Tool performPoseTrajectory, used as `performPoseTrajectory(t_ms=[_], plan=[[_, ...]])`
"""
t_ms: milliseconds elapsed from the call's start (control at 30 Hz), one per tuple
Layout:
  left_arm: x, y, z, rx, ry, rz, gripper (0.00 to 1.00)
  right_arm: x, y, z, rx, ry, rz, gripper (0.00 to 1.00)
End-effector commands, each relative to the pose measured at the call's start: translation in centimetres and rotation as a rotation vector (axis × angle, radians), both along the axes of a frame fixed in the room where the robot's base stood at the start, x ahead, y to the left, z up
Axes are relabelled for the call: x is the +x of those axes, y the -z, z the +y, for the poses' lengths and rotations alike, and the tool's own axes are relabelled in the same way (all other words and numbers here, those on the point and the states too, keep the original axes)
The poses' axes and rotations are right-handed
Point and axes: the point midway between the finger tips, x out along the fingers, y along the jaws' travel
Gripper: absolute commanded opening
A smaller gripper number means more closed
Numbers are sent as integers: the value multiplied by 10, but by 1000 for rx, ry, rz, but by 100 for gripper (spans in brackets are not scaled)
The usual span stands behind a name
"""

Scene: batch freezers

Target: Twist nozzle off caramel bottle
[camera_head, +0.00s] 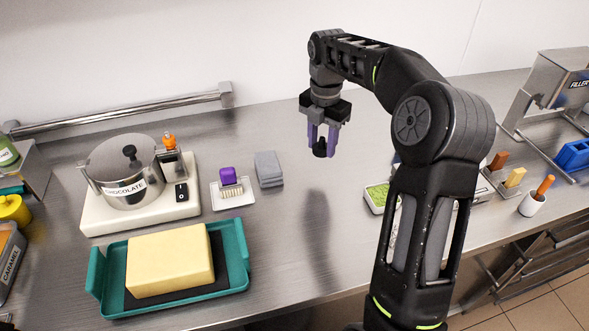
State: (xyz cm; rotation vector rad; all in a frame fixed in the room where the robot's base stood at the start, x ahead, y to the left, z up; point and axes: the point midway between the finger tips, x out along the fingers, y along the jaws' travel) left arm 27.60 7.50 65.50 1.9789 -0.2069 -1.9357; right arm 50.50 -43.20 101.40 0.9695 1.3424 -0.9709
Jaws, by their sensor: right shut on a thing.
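My right gripper (322,140) hangs above the middle of the steel counter with its purple fingers pointing down. It is shut on a small black piece (320,150), which could be a nozzle, held clear of the counter. A container labelled CARAMEL (10,262) is cut off at the left edge. I cannot tell whether it is the caramel bottle, and no other bottle is clearly visible. My right arm hides part of the counter on the right. My left gripper is not in view.
A teal tray (240,262) holds a yellow block (170,260). A chocolate pot (125,170) stands on a white base (100,218). A white cup (531,204) stands right. The counter below the gripper is clear.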

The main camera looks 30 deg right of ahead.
Motion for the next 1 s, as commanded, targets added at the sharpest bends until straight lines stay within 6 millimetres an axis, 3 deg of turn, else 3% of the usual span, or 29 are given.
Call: performPoseTrajectory(t_ms=[200, 567, 833, 1000], plan=[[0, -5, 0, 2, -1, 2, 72, -1, 37, 0, 1, 1, 3, 0], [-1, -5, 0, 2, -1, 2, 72, 0, 44, 0, 0, 1, 0, 0], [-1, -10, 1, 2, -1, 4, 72, -1, 74, 0, 2, 1, 4, 0], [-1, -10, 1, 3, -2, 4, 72, 0, 80, 0, 0, 2, 0, 0]])
